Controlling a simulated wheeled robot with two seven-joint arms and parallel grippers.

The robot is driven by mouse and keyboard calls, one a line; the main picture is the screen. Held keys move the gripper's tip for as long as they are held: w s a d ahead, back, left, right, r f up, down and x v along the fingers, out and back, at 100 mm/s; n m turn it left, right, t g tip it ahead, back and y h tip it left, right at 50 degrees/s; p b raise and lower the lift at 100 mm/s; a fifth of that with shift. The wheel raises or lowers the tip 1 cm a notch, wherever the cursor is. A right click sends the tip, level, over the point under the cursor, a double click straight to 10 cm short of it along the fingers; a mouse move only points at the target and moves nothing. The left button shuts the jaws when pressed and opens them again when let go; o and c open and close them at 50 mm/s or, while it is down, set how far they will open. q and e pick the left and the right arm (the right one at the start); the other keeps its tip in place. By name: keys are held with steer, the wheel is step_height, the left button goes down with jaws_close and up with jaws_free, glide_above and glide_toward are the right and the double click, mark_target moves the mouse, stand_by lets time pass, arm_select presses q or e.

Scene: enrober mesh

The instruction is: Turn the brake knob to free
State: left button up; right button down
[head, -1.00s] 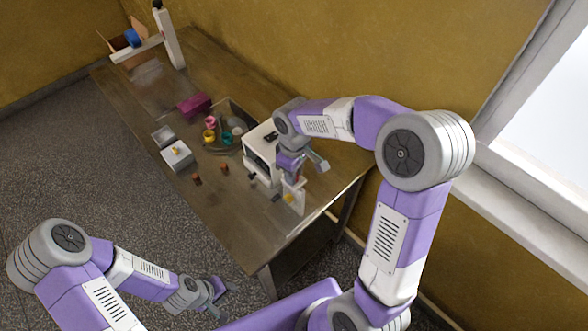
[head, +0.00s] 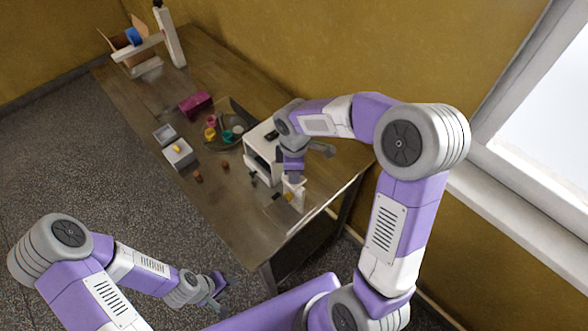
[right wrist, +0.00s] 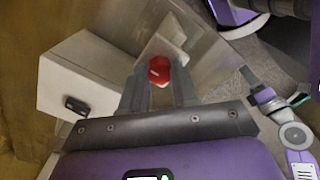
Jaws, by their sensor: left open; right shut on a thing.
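The brake knob (right wrist: 159,70) is red with a pale mark on its face. In the right wrist view it sits between the two fingers of my right gripper (right wrist: 160,88), which is shut on it. Behind it is a pale upright plate (right wrist: 172,42). In the head view my right gripper (head: 292,180) is at the pale stand (head: 297,192) near the table's front end, and the knob is hidden there. My left gripper (head: 216,290) is open and empty, off the table over the floor at lower left. I cannot read the knob's setting.
A white box-shaped machine (head: 258,148) stands beside the stand; it also shows in the right wrist view (right wrist: 75,88). Small colored cups, a magenta block (head: 196,104) and a white box (head: 179,154) stand farther along the table (head: 222,205). The wall is close behind.

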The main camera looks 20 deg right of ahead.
stand_by(0.3)
steer(key=c, duration=0.8)
jaws_free()
steer(key=shift+c, duration=0.2)
steer(key=shift+r, duration=0.1)
step_height(320, 180, up, 8)
steer(key=shift+f, duration=0.25)
